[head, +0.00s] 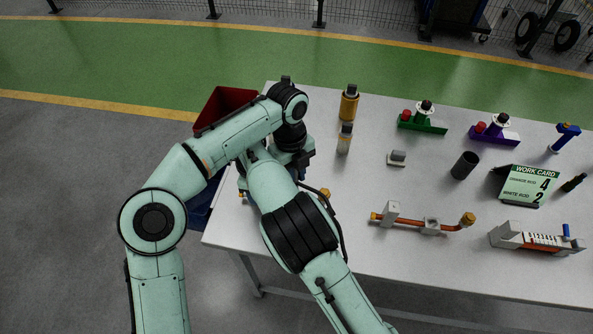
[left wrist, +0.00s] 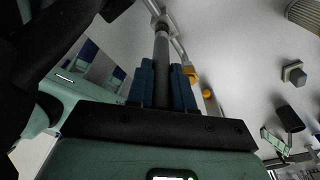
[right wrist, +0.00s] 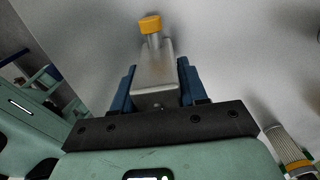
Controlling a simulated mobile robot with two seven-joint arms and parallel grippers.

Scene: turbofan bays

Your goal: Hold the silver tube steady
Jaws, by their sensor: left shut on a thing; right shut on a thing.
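The silver tube (left wrist: 176,42) shows in the left wrist view as a thin bright bar with a yellow nut (left wrist: 191,75) near it. In the head view my arms hide most of it; an orange-yellow end fitting (head: 325,192) shows beside my forearm. My left gripper (left wrist: 162,80) is shut on a dark grey rod-like tool (left wrist: 161,50), whose far end meets the tube; whether it grips the tube is unclear. My right gripper (right wrist: 156,85) is shut on a grey block (right wrist: 154,72) with a short silver neck and a yellow cap (right wrist: 150,24) beyond it.
A copper tube in grey clamps (head: 405,222), a dark cup (head: 465,165), a work card (head: 527,186) and yellow-banded cylinders (head: 348,103) stand on the white table (head: 350,250). A red bin (head: 222,105) is behind its left edge. Bare tabletop lies at the front centre.

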